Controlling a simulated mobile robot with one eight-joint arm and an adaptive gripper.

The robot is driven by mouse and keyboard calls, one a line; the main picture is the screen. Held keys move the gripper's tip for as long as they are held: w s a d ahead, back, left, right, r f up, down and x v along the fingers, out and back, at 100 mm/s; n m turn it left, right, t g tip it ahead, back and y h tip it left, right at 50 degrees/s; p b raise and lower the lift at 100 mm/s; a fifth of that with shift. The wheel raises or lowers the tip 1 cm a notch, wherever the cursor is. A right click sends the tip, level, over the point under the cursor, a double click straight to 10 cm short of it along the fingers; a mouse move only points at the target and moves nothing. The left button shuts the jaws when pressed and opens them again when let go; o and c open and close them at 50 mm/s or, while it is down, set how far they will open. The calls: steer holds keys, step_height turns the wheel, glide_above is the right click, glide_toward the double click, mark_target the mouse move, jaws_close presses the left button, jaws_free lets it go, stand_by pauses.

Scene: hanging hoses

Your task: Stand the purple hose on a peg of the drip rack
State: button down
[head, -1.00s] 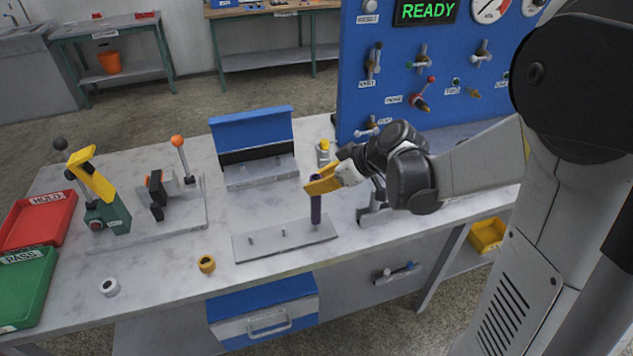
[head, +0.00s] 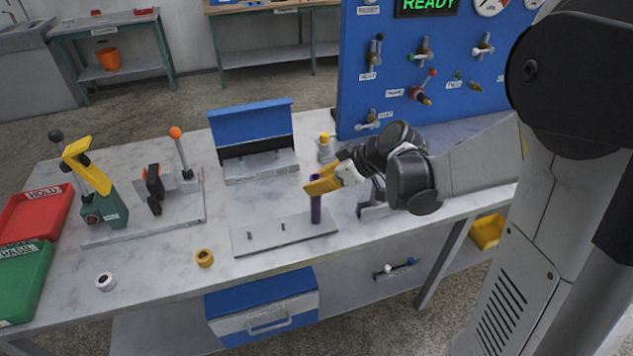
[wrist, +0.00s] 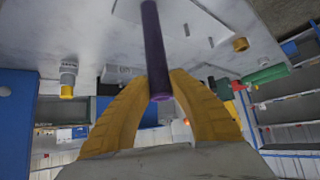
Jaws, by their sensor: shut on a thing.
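The purple hose (head: 316,211) stands upright at the right end of the drip rack (head: 262,240), a flat grey plate with short pegs. Its lower end meets the plate there; whether a peg is inside it is hidden. My gripper (head: 322,184) has its yellow fingers closed around the upper part of the hose. In the wrist view the hose (wrist: 153,45) runs between the two yellow fingertips (wrist: 160,88), with its open end near the palm. Two bare pegs (head: 283,226) show on the middle and left of the rack.
A yellow ring (head: 204,258) and a white ring (head: 105,281) lie on the table left of the rack. A blue-lidded box (head: 250,127) stands behind it. A yellow-topped fitting (head: 325,146) is behind my gripper. A blue valve panel (head: 400,75) rises at the back right.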

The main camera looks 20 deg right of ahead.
steer(key=shift+f, duration=0.2)
steer(key=c, duration=1.2)
jaws_free()
steer(key=shift+r, duration=0.1)
steer(key=shift+s+d+r, duration=0.1)
steer(key=v, duration=1.1)
steer(key=shift+s+r, duration=0.2)
steer(key=shift+r, duration=0.1)
steer(key=shift+d, duration=0.1)
